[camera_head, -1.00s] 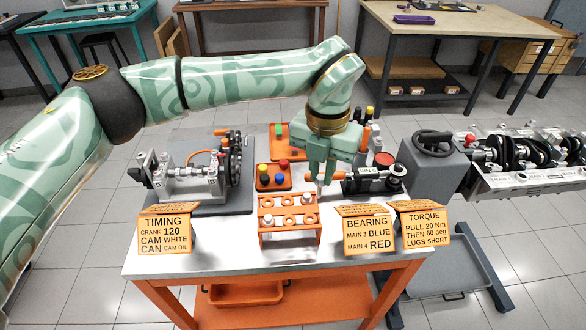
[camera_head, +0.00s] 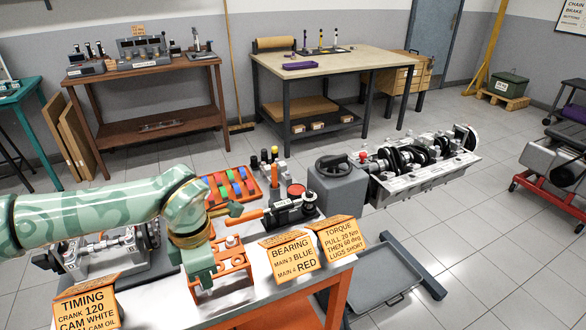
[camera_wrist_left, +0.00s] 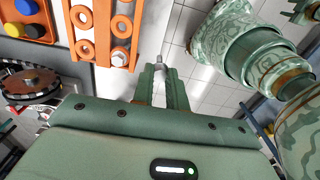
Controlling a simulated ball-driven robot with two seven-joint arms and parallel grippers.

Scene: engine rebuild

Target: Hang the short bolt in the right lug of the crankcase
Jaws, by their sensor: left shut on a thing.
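My left gripper (camera_head: 203,282) is in front of the orange bolt rack (camera_head: 222,268) in the head view. In the left wrist view its fingers (camera_wrist_left: 160,80) are shut on a small grey bolt (camera_wrist_left: 159,66), whose end shows between the tips. The bolt is clear of the rack, with floor behind it. The crankcase (camera_head: 425,175) is the long grey block with black crank parts, at the right of the head view, well away from the gripper. Its right lug is too small to make out.
A grey box-shaped unit (camera_head: 338,190) stands between the workbench and the crankcase. Orange sign cards (camera_head: 290,256) line the bench's front edge. A grey tray (camera_head: 375,275) sits low beneath the crankcase.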

